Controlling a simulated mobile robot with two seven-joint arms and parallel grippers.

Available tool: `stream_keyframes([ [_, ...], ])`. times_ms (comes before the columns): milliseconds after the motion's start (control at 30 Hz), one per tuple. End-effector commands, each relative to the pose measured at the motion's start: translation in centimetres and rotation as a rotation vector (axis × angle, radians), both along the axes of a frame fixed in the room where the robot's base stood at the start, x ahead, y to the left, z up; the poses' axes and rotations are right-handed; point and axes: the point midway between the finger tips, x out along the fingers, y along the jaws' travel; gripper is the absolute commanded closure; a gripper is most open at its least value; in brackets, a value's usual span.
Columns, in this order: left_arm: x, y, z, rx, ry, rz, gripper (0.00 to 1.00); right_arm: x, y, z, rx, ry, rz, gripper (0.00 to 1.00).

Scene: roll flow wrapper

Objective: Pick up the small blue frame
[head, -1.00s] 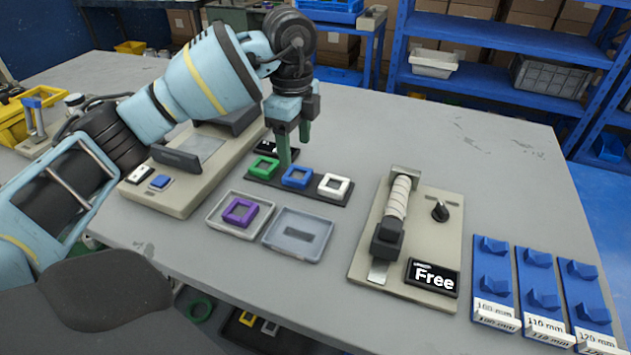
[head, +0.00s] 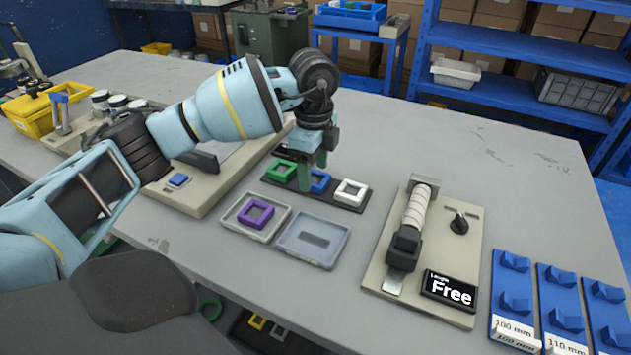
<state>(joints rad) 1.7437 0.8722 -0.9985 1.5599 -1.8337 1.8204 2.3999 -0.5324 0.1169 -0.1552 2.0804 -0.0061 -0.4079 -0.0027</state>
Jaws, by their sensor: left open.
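The small blue frame (head: 320,182) sits on a black strip (head: 331,200) between a green frame (head: 281,171) and a white frame (head: 351,192). My left gripper (head: 313,177) points down at the blue frame, with its green fingers open and partly hiding it. One finger is in front of the frame's left side; I cannot tell whether it touches. My right gripper is not in view.
In front of the strip are a tray (head: 228,217) with a purple frame (head: 256,213) and an empty grey tray (head: 285,243). A beige roller fixture (head: 461,270) with a "Free" display stands to the right. Blue holders (head: 505,296) are at far right.

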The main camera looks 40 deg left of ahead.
Motion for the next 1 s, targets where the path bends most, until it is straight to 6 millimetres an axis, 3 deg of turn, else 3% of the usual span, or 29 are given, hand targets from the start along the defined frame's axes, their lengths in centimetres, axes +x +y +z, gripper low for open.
stream_keyframes([
  [133,-0.04,-0.01,-1.46,0.000,0.000,0.000,0.37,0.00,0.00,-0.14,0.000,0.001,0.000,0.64],
  [400,-0.03,-0.02,-1.67,0.000,-0.002,-0.001,0.37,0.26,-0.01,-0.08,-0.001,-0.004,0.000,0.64],
  [700,-0.02,-0.04,-1.64,0.000,-0.001,-0.001,0.75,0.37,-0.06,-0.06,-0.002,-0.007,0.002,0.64],
  [1000,-0.01,-0.05,-1.42,0.000,-0.002,-0.001,0.75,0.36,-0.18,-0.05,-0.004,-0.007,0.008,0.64],
])
